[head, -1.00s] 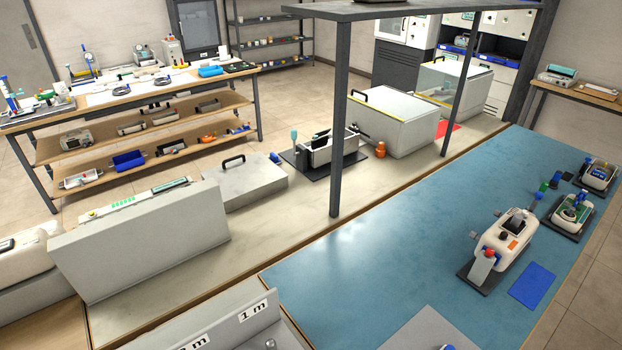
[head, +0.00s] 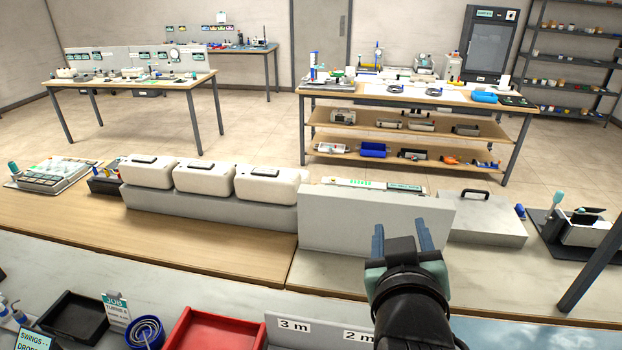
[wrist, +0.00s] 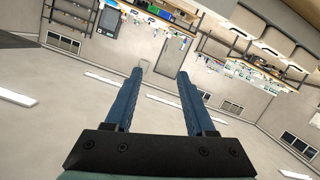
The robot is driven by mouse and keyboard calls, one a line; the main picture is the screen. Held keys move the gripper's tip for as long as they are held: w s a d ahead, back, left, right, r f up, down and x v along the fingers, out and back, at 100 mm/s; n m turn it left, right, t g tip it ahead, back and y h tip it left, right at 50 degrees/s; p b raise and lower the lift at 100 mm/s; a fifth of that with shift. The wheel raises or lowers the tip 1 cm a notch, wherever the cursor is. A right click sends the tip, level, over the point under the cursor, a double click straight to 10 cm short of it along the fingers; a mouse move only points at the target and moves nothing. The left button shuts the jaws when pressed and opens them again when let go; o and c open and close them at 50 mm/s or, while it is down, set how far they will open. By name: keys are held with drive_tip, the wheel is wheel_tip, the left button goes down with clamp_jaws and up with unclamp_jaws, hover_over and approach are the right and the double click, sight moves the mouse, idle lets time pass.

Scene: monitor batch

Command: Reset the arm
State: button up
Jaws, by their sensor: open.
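My gripper (head: 401,238) is raised in the lower right of the head view, on a black arm, pointing away from me. Its two blue fingers stand apart with nothing between them. The wrist view shows the same fingers of my gripper (wrist: 159,90) spread and empty, with the room tilted behind them. In the head view the gripper appears in front of a grey panel box (head: 350,222). I cannot tell the distance between them. No held object shows.
Three white cases (head: 207,177) stand on a grey block left of my gripper. A flat grey box with a black handle (head: 485,218) lies to the right. A red tray (head: 215,330), a black tray (head: 75,317) and a blue coil (head: 145,331) lie in front. A dark post rises at the right edge.

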drive_tip(key=s+a+r+t+y, duration=0.1)
drive_tip(key=a+r+t, duration=0.3)
drive_tip(key=r, duration=0.6)
drive_tip(key=s+a+r+t, duration=0.1)
drive_tip(key=a+r+t, duration=0.25)
drive_tip(key=r, duration=0.55)
drive_tip(key=s+a+r+t+y, duration=0.1)
drive_tip(key=s+a+r+t, duration=0.1)
drive_tip(key=r, duration=0.4)
drive_tip(key=s+a+r+t+y, duration=0.1)
drive_tip(key=s+a+r+t, duration=0.2)
drive_tip(key=s+r, duration=0.4)
drive_tip(key=shift+s+a+m+y+b, duration=0.2)
drive_tip(key=shift+a+m+y+b, duration=0.1)
drive_tip(key=shift+a+y+b, duration=0.25)
drive_tip(key=shift+t, duration=0.25)
